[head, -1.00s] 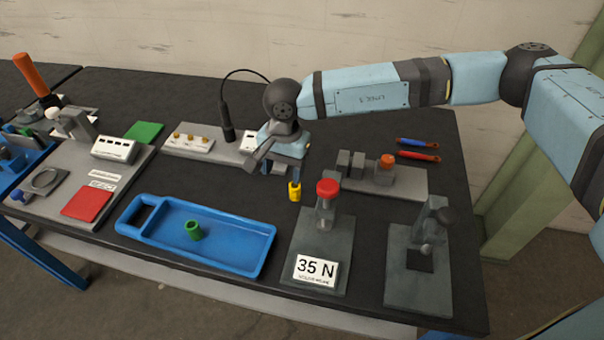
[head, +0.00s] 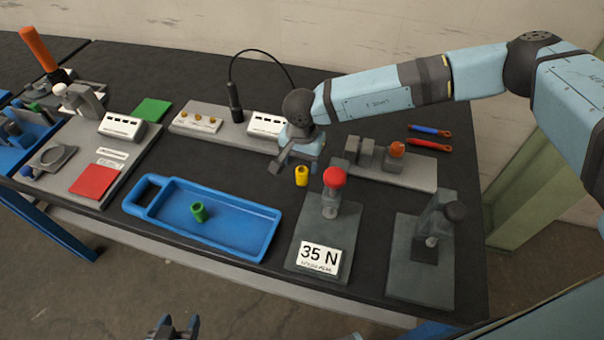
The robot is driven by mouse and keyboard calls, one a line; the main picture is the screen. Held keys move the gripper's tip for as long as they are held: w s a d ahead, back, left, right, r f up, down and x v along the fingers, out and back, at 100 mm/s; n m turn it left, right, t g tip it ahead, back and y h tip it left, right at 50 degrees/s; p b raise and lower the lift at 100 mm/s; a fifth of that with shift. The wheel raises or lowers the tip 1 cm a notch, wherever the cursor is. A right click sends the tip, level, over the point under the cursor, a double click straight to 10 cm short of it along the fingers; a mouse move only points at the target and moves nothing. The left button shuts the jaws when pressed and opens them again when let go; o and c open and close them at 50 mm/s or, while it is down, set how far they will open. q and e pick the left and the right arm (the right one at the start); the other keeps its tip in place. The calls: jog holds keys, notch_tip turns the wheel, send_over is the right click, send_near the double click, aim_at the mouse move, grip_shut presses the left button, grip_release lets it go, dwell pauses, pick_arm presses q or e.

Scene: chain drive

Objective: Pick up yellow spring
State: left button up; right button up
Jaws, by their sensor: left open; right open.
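The yellow spring (head: 301,176) is a small upright yellow cylinder on the black table, left of the red-knobbed press. My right gripper (head: 296,168) is open and empty. Its fingers are just above and behind the spring in the head view; I cannot tell whether they touch it or reach around it. My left gripper (head: 172,327) is open and empty at the bottom edge of the view, far from the spring and in front of the table.
The red-knobbed press (head: 334,178) with a "35 N" plate stands right of the spring. A blue tray (head: 262,238) with a green cylinder (head: 198,212) lies to the left. A grey block fixture (head: 420,176) is behind right; a white switch box (head: 265,125) is behind left.

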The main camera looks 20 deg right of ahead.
aim_at(302, 169)
notch_tip(302, 169, down, 4)
jog(key=shift+w+f+p, duration=0.1)
jog(key=shift+f+p, duration=0.1)
jog(key=shift+p, duration=0.2)
jog(key=c, duration=1.1)
jog(key=shift+o, duration=0.2)
